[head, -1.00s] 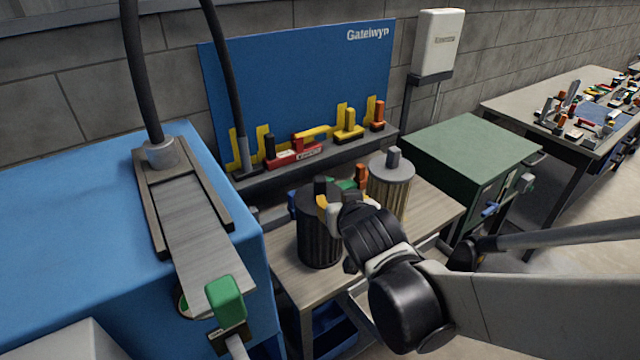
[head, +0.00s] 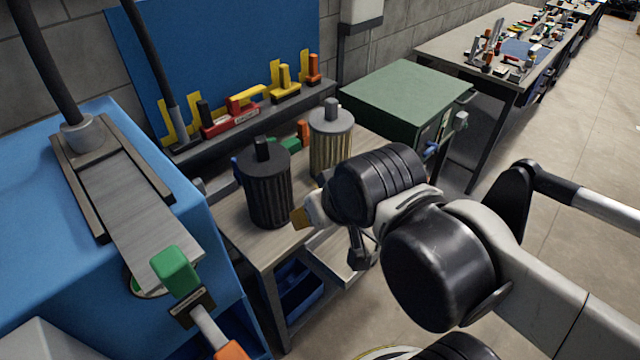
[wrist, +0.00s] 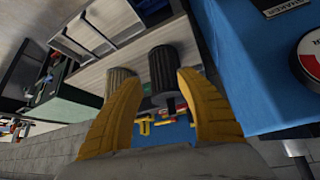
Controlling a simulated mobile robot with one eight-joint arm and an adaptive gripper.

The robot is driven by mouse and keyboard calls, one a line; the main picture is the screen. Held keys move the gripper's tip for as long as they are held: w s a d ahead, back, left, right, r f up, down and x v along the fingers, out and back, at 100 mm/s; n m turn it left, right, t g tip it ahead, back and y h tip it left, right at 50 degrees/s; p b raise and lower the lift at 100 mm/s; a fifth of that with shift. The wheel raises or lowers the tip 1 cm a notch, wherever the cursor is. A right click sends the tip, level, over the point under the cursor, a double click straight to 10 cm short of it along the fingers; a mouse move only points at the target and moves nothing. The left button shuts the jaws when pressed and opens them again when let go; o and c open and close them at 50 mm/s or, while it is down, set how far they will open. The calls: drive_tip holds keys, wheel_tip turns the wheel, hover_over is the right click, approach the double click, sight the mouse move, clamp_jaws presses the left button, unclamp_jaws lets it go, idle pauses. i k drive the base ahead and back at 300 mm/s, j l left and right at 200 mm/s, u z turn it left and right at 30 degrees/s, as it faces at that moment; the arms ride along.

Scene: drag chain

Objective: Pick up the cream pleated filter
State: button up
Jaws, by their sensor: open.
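The cream pleated filter (head: 331,150) stands upright on the small wooden bench, with a grey lid and a knob on top. It also shows in the wrist view (wrist: 121,83), left of the dark filter. A black pleated filter (head: 267,190) stands nearer and to its left, and shows between my fingers in the wrist view (wrist: 164,70). My gripper (head: 301,218) is at the bench's front right, in front of both filters and apart from the cream one. Its yellow fingers (wrist: 152,100) are spread and empty in the wrist view.
A blue machine (head: 60,250) with a green-handled lever (head: 175,268) stands at the left. A ledge of yellow, red and orange tools (head: 235,115) runs behind the bench. A green cabinet (head: 405,95) stands right of the bench. Open floor lies at the right.

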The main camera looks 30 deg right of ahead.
sight(331, 127)
drive_tip(key=i+l, duration=0.1)
drive_tip(key=l, duration=0.3)
drive_tip(key=i+l, duration=0.1)
drive_tip(key=l, duration=0.3)
drive_tip(key=i+l, duration=0.1)
drive_tip(key=l, duration=0.35)
